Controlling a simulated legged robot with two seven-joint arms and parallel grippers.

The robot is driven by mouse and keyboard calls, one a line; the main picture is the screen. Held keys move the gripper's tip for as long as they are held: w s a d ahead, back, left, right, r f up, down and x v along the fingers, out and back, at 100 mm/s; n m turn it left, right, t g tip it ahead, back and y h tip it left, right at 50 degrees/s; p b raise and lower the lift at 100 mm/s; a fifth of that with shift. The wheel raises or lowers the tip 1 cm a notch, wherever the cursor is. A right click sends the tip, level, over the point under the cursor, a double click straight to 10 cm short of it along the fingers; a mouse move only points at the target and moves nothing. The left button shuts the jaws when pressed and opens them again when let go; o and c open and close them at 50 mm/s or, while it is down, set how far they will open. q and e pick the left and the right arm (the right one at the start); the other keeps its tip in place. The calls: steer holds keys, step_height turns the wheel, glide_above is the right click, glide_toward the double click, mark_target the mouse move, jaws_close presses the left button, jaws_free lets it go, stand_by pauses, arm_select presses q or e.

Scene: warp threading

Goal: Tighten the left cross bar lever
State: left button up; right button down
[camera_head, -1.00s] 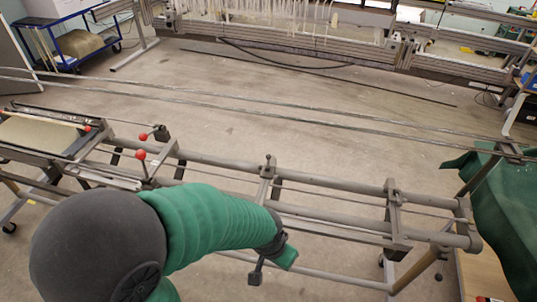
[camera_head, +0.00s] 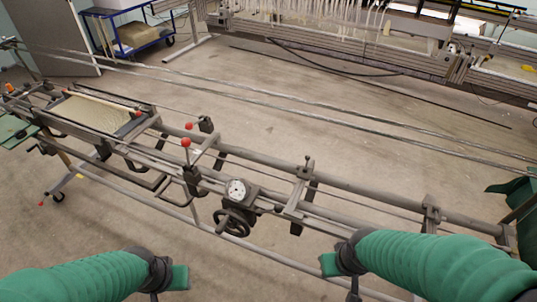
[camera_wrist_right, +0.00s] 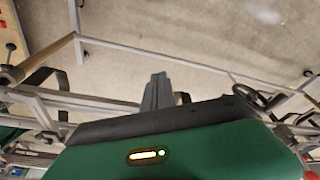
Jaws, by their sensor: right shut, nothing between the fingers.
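A long metal rail frame crosses the head view. A cross bar (camera_head: 298,196) spans its rails near the middle, with a small upright lever (camera_head: 307,160) at its far end. A second cross bar (camera_head: 431,213) sits further right. My right gripper (camera_head: 328,265) is below and right of the middle cross bar, apart from it. In the right wrist view its dark fingers (camera_wrist_right: 158,90) are together, with nothing between them. My left gripper (camera_head: 181,277) is low in the head view, short of the front rail. Its finger opening cannot be made out.
Levers with red knobs (camera_head: 185,142) stand left of a round dial (camera_head: 237,188) and a handwheel (camera_head: 234,222). A tray unit (camera_head: 136,122) is at the left end. Floor behind the frame is mostly clear, crossed by long thin rods.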

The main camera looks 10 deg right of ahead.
steer(key=w+d+m+t+b, duration=0.2)
steer(key=w+d+t, duration=0.1)
steer(key=w, duration=0.7)
steer(key=w+d+m+t+b, duration=0.3)
steer(key=w, duration=0.7)
steer(key=w+d+m+t+b, duration=0.2)
steer(key=w+d+t+b, duration=0.1)
steer(key=w, duration=0.7)
steer(key=shift+d+m+t+y, duration=0.2)
steer(key=shift+m+t+y, duration=0.15)
steer(key=shift+t, duration=0.25)
steer(key=w+d+m+t+y+b, duration=0.2)
steer(key=w+t+y+b, duration=0.1)
steer(key=w+y, duration=0.2)
steer(key=w+a+r+y+b, duration=0.1)
steer(key=w+a+y+b, duration=0.1)
steer(key=a, duration=0.6)
steer(key=shift+w+m+y, duration=0.45)
steer(key=shift+w+y, duration=0.25)
steer(key=shift+y, duration=0.25)
